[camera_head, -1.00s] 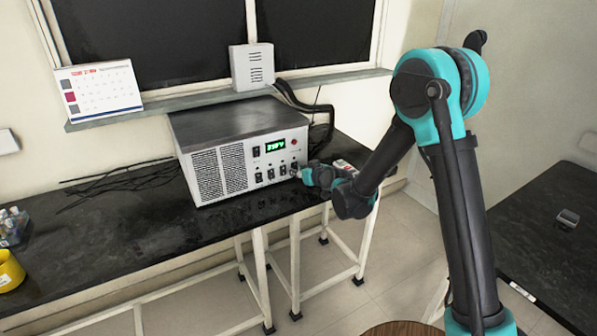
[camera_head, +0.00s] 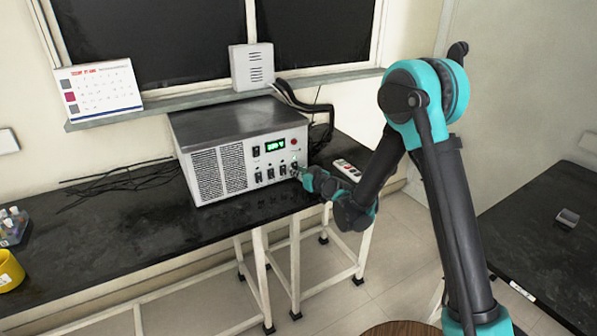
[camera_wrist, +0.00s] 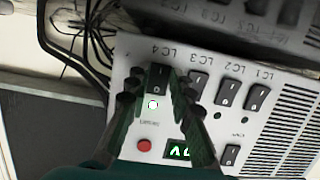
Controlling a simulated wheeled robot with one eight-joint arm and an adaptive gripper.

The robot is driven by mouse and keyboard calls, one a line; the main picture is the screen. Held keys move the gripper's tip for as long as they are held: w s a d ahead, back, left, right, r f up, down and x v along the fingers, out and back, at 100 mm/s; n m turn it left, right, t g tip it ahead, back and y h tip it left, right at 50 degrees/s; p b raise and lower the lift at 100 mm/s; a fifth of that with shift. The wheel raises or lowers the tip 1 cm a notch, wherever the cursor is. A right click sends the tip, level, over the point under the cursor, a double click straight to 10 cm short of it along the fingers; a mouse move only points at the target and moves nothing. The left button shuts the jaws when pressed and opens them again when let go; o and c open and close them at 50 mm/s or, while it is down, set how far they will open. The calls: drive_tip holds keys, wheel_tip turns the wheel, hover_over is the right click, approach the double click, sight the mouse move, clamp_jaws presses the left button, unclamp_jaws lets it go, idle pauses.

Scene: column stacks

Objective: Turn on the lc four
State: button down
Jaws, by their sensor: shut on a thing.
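The metal power unit (camera_head: 240,124) stands on the black bench, its front panel facing me. In the wrist view its white panel (camera_wrist: 214,119) appears upside down, with a row of black rocker switches labelled LC 1 to LC 4. The LC 4 switch (camera_wrist: 158,77) lies between the fingertips of my gripper (camera_wrist: 157,84), which is shut on it. A round white spot with a green rim (camera_wrist: 153,104) shows beside the switch. In the head view my gripper (camera_head: 300,173) is at the panel's right end and covers the LC 4 switch.
A red button (camera_wrist: 144,145) and a lit green display (camera_wrist: 178,152) are on the panel; the display also shows in the head view (camera_head: 275,146). Black cables (camera_head: 315,105) run behind the unit. A white remote-like object (camera_head: 346,168) lies right of it on the bench.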

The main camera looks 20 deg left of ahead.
sight(294, 145)
drive_tip(key=shift+a+f+t+y, duration=0.1)
drive_tip(key=shift+a+t+y, duration=0.05)
drive_tip(key=shift+t+y, duration=0.2)
drive_tip(key=shift+y, duration=0.25)
drive_tip(key=c, duration=1.6)
unclamp_jaws()
wheel_tip(294, 145, up, 10)
drive_tip(key=shift+f, duration=0.1)
